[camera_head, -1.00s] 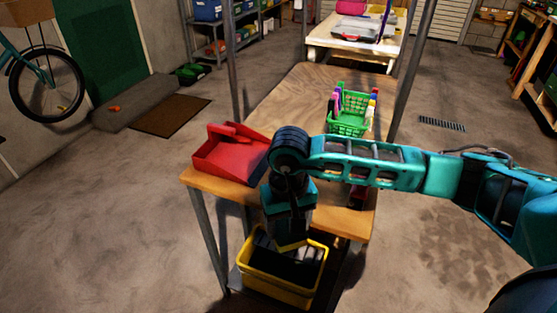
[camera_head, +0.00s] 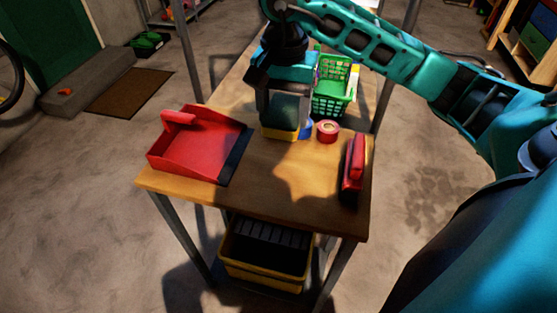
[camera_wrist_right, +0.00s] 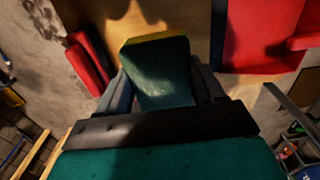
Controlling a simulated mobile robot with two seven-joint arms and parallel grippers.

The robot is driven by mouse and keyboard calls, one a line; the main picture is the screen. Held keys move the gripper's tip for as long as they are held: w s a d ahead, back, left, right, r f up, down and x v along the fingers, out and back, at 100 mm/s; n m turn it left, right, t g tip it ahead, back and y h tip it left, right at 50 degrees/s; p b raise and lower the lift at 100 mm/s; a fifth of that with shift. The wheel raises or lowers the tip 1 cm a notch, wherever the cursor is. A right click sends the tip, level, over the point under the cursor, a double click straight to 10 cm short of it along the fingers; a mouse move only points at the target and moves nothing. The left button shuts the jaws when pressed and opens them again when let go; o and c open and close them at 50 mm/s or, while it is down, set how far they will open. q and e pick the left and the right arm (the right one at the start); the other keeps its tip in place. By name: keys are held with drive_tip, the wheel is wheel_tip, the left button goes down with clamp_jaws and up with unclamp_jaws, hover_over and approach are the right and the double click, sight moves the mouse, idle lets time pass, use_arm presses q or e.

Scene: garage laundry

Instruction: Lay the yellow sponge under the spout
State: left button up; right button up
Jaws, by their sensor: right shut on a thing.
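The sponge (camera_head: 280,133) has a yellow layer below and a dark green layer above, and is upright between my fingers. My right gripper (camera_head: 283,108) is shut on it over the far middle part of the wooden table (camera_head: 270,190). I cannot tell if the sponge touches the tabletop. In the right wrist view the sponge (camera_wrist_right: 160,75) shows its dark green face between both fingers, with a yellow edge at its far end. I cannot make out a spout in either view. My left gripper is not in view.
A red dustpan (camera_head: 190,148) lies at the table's left. A red tape roll (camera_head: 328,131) and a blue object (camera_head: 306,129) are right of the sponge. A green basket (camera_head: 332,98) stands behind. A red-and-black object (camera_head: 353,165) is at the right edge. A yellow bin (camera_head: 265,270) sits below.

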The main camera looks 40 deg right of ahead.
sight(282, 173)
wheel_tip(282, 173, down, 14)
drive_tip(key=shift+f, duration=0.1)
idle(0.4)
drive_tip(key=shift+f+b, duration=0.2)
drive_tip(key=shift+b, duration=0.2)
drive_tip(key=o, duration=1)
drive_tip(key=shift+r, duration=0.1)
